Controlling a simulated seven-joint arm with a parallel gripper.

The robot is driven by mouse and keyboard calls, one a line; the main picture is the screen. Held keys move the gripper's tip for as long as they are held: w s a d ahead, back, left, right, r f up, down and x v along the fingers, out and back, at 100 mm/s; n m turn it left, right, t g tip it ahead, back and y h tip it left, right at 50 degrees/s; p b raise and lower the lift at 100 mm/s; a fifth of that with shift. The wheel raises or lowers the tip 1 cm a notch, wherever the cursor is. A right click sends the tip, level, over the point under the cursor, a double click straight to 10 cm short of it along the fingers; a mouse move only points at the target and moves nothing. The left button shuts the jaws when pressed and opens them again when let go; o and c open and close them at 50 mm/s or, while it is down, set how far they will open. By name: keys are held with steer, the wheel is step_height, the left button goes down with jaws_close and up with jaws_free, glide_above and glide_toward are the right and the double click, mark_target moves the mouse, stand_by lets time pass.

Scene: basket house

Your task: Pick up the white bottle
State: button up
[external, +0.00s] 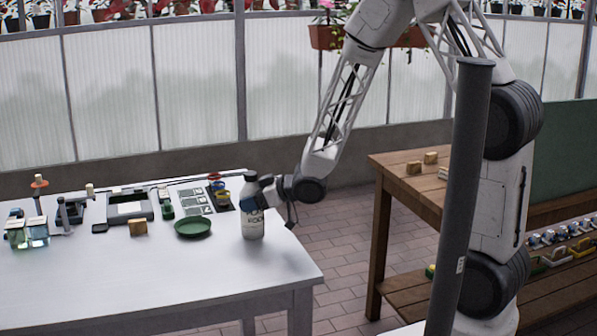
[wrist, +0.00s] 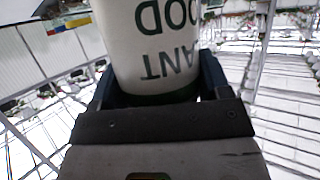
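The white bottle (external: 254,223) stands upright near the table's back right edge in the external view. In the wrist view the bottle (wrist: 155,45) fills the top middle, with dark upside-down lettering and a dark green lower band. My gripper (external: 255,192) reaches in from the right at the bottle's upper half. In the wrist view its dark blue fingers (wrist: 155,78) lie on both sides of the bottle, very close to it. Whether they press on it cannot be told. The bottle's base looks level with the tabletop; any gap under it is not visible.
The white table (external: 150,275) has a clear front half. A green dish (external: 193,228) is left of the bottle, with small containers (external: 219,196) behind it. A tray (external: 130,205) and glass jars (external: 28,232) are further left. A wooden bench (external: 400,185) stands at right.

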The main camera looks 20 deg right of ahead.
mark_target(251, 186)
steer(key=c, duration=0.6)
steer(key=shift+c, duration=0.2)
steer(key=shift+r, duration=0.2)
steer(key=shift+r, duration=1.7)
steer(key=s+d+r, duration=0.1)
steer(key=s+d, duration=0.7)
steer(key=s, duration=0.5)
steer(key=shift+s+d, duration=0.2)
steer(key=shift+s, duration=0.1)
steer(key=shift+r, duration=0.1)
